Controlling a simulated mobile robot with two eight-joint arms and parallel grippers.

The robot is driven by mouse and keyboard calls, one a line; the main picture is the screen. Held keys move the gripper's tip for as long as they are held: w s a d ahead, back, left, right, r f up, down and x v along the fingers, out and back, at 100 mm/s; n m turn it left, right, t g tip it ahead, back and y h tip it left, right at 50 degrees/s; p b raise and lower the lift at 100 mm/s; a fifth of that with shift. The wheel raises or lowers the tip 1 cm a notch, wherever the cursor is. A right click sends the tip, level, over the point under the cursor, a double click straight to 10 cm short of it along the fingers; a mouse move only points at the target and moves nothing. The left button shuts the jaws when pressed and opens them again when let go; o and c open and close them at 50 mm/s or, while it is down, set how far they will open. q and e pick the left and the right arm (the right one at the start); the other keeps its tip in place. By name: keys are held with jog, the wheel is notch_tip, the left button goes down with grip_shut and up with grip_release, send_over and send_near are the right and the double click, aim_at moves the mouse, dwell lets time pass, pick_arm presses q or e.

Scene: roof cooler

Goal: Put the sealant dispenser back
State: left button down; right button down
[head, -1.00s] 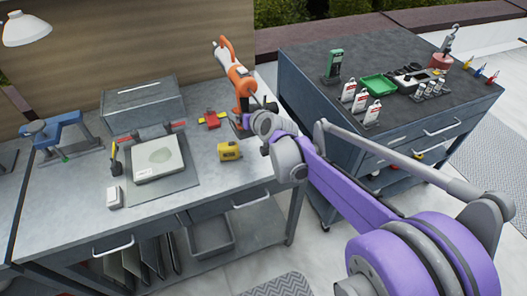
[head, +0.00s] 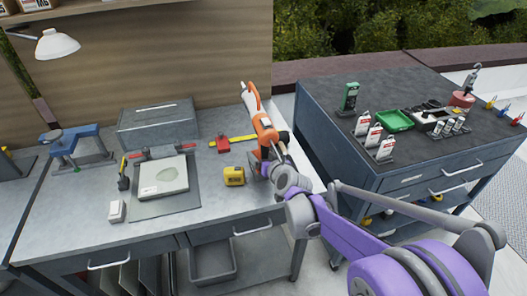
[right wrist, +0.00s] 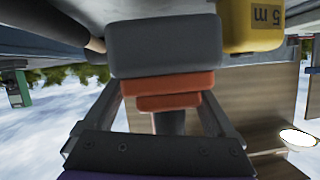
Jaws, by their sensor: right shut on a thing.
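The sealant dispenser appears to be the orange and dark grey tool (head: 262,127), upright with a slight lean at the right end of the workbench (head: 75,225). My right gripper (head: 272,165) is shut on it low down. In the right wrist view, the fingers of my right gripper (right wrist: 165,108) flank its orange part (right wrist: 165,85), with the wide grey block (right wrist: 167,45) beyond. I cannot tell whether its base touches the bench. My left gripper is not in view.
A yellow tape measure (head: 234,176) stands close left of the tool. A red and yellow item (head: 224,144) lies behind. The dark cart (head: 335,135) to the right holds a green tray (head: 395,120) and several bottles. A gap separates bench and cart.

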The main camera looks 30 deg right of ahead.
jog(key=shift+f+b, duration=0.35)
jog(key=shift+f, duration=1.55)
jog(key=shift+f, duration=0.1)
grip_release()
